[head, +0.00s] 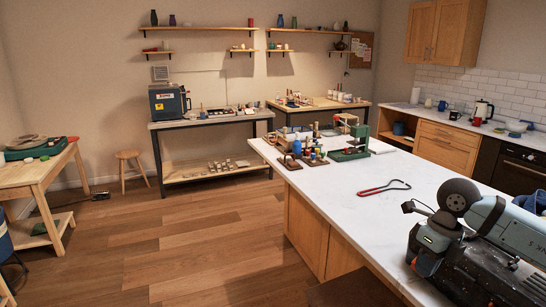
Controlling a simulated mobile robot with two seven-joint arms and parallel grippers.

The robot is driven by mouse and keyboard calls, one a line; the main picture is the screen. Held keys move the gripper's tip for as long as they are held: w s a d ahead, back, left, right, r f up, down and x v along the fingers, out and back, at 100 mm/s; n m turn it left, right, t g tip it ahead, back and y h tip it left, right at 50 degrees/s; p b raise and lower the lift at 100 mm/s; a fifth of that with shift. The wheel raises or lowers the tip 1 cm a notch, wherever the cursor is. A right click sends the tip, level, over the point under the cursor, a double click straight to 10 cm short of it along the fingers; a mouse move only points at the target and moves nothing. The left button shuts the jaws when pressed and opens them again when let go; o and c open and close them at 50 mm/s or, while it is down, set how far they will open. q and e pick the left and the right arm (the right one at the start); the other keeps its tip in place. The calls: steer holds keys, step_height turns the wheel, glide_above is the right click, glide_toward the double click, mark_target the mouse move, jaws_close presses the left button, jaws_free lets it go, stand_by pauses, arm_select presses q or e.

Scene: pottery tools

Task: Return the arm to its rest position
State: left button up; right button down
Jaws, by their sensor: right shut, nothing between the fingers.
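My right arm (508,235) comes in at the lower right, folded over the right side of the white worktop (340,205). My right gripper (409,208) is small and dark at the arm's left side, seen over the worktop. It is shut and holds nothing. Part of it is hidden by the arm's own links. My left arm and left gripper are out of the picture.
A red-handled tool (384,188) lies on the worktop, left of my right gripper and apart from it. A green machine (350,145) and several small bottles stand at the worktop's far end.

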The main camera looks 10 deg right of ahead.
steer(key=s+a+f+m+t+y+p, duration=0.1)
steer(key=s+a+m+t+y+p, duration=0.3)
steer(key=a+m+y, duration=0.6)
steer(key=s+a+f+m+t+y+p, duration=0.1)
steer(key=s+a+f+m+t+y, duration=0.15)
steer(key=a+t+y, duration=0.75)
steer(key=s+d+f+m+g+h+p, duration=0.1)
steer(key=s+f+m+h, duration=0.6)
steer(key=m, duration=0.5)
steer(key=s+f+m+g+h+p, duration=0.2)
steer(key=s+f+m+h, duration=0.5)
steer(key=f+m+h, duration=0.5)
steer(key=shift+s+d+f+m, duration=0.25)
steer(key=shift+d+f+m, duration=0.15)
steer(key=shift+f, duration=0.55)
steer(key=shift+d, duration=0.1)
